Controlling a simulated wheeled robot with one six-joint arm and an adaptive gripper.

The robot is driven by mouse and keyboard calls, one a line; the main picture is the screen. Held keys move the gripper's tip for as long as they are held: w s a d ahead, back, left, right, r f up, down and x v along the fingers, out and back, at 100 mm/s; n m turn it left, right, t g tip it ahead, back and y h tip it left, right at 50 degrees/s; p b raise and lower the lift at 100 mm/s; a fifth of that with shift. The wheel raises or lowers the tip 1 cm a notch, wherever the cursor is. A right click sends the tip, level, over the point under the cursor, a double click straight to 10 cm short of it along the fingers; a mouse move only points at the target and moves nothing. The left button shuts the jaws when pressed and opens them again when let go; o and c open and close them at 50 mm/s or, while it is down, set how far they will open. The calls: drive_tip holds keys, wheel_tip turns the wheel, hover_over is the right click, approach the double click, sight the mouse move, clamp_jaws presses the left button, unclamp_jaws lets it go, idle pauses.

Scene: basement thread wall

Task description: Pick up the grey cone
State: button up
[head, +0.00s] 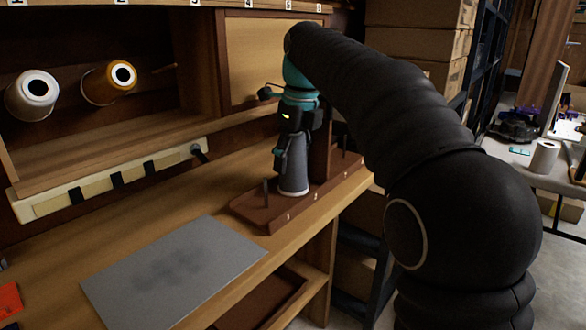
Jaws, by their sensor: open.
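The grey cone (294,175) stands upright on a brown peg rack (250,212) at the right end of the wooden bench. My gripper (291,152) points down at the cone from above. Its jaws are open, with one finger beside the cone's upper left side. The cone's top is hidden behind my gripper, and the far finger is hard to make out. I cannot tell whether a finger touches the cone.
Bare pegs stand left (266,193) and right of the cone. A grey mat (172,272) lies on the bench front. A white cone (32,95) and an orange cone (108,82) sit on wall pegs at left. A power strip (115,180) runs along the shelf edge.

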drive_tip(key=shift+f, duration=0.1)
drive_tip(key=c, duration=1.1)
drive_tip(key=shift+s+a+r, duration=0.1)
drive_tip(key=shift+a+r, duration=0.05)
drive_tip(key=shift+r, duration=0.25)
wheel_tip(320, 180, up, 5)
drive_tip(key=p, duration=0.2)
drive_tip(key=s+a, duration=0.4)
drive_tip(key=s, duration=0.1)
drive_tip(key=s+a+b, duration=0.1)
drive_tip(key=s+a, duration=0.3)
drive_tip(key=s, duration=0.1)
drive_tip(key=s+a+r, duration=0.1)
drive_tip(key=s+a, duration=0.3)
drive_tip(key=s, duration=0.1)
drive_tip(key=shift+s+r+b, duration=0.1)
drive_tip(key=shift+s+b, duration=0.2)
drive_tip(key=shift+b, duration=0.05)
